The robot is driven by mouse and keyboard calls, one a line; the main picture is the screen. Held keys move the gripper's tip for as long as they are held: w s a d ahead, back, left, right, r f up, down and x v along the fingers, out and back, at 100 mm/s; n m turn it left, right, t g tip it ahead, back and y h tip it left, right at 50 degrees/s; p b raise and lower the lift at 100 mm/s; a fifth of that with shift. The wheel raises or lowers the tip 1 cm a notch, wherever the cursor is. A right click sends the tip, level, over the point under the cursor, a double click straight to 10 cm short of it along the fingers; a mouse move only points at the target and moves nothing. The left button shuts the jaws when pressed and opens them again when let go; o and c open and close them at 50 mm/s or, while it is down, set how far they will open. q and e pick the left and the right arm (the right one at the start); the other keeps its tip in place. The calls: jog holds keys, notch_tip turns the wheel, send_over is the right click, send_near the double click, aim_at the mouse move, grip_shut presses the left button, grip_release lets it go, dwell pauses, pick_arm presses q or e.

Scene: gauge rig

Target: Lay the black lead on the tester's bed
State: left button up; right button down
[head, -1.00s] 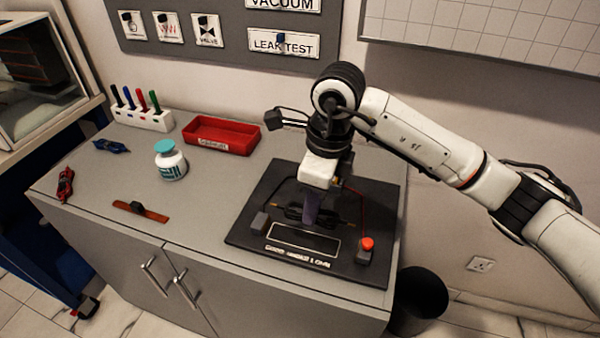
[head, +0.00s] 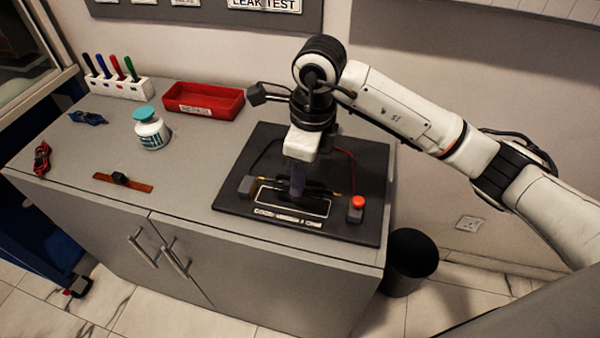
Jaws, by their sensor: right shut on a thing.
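The tester (head: 235,200) is a dark flat board at the right of the cabinet top. Its bed (head: 293,207) is a dark rectangle with a pale outline near the front of the board. My right gripper (head: 297,188) points down over the bed's far part, shut on the black lead (head: 316,186). The lead lies crosswise in the picture, with a coppery tip at its right end. The fingers hide its middle, and I cannot tell whether it touches the bed. My left gripper is not in view.
A grey block and a red-button block (head: 356,209) flank the bed, with black and red wires behind. A red tray (head: 204,100), a white jar (head: 151,130), a pen rack (head: 120,88), a brown strip (head: 122,182), a blue lead (head: 88,118) and a red lead (head: 41,158) are left.

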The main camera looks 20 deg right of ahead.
dwell(0.9)
jog(key=shift+f+b, duration=0.15)
jog(key=shift+b, duration=0.15)
jog(key=shift+f+b, duration=1.7)
jog(key=shift+f, duration=0.3)
jog(key=c, duration=1)
grip_release()
jog(key=shift+r, duration=0.1)
